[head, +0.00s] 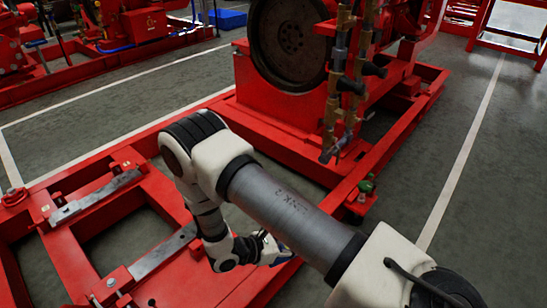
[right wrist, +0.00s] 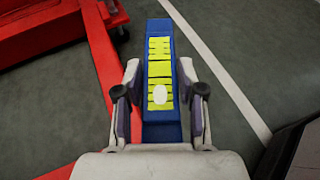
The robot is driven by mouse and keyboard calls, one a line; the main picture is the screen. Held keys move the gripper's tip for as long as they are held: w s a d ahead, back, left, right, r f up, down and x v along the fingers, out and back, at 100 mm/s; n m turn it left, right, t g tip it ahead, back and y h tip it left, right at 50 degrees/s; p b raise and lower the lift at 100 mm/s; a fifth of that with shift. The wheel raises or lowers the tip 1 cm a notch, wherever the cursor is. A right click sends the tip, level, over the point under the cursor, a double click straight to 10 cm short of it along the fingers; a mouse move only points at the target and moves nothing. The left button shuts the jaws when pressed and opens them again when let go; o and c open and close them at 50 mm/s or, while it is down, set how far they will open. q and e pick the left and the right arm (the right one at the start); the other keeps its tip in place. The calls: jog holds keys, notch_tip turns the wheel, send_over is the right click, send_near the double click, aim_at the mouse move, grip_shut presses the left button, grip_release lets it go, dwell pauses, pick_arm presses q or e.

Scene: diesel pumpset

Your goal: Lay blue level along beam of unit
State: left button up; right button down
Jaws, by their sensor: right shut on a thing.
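The blue level (right wrist: 158,28), a long bar with a yellow-green marked face, lies lengthwise between the fingers of my right gripper (right wrist: 160,72) in the right wrist view. The right gripper is shut on it. In the head view my right gripper (head: 272,250) is low in the middle, partly hidden behind my forearm, and only a small blue bit of the level shows. The red beam (right wrist: 103,65) of the unit runs to the left of the level, at a slight angle to it. The level appears over the grey floor, beside the beam. My left gripper is not in view.
The red unit carries a large dark flywheel (head: 288,40) and upright pipes with valves (head: 337,90). A small green-topped fitting (head: 366,187) stands by the frame's outer side. Grey floor (head: 440,130) with a white line is clear to the right.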

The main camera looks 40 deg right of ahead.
jog(key=w+a+f+n+t+b, duration=0.1)
jog(key=w+f+n+t+b, duration=0.1)
jog(key=w+f+n+t, duration=0.4)
jog(key=shift+m+h, duration=0.4)
jog(key=shift+m, duration=0.2)
jog(key=f+b, duration=0.2)
jog(key=f, duration=0.1)
jog(key=w+f+b, duration=0.1)
jog(key=f, duration=0.2)
jog(key=f+b, duration=0.2)
jog(key=f, duration=0.1)
jog(key=shift+w+a+f+b, duration=0.1)
jog(key=shift+w+a+b, duration=0.15)
jog(key=shift+a+b, duration=0.1)
jog(key=shift+r, duration=0.2)
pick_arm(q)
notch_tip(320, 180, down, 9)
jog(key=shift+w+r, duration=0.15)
pick_arm(e)
jog(key=shift+f, duration=0.1)
jog(key=c, duration=0.7)
grip_release()
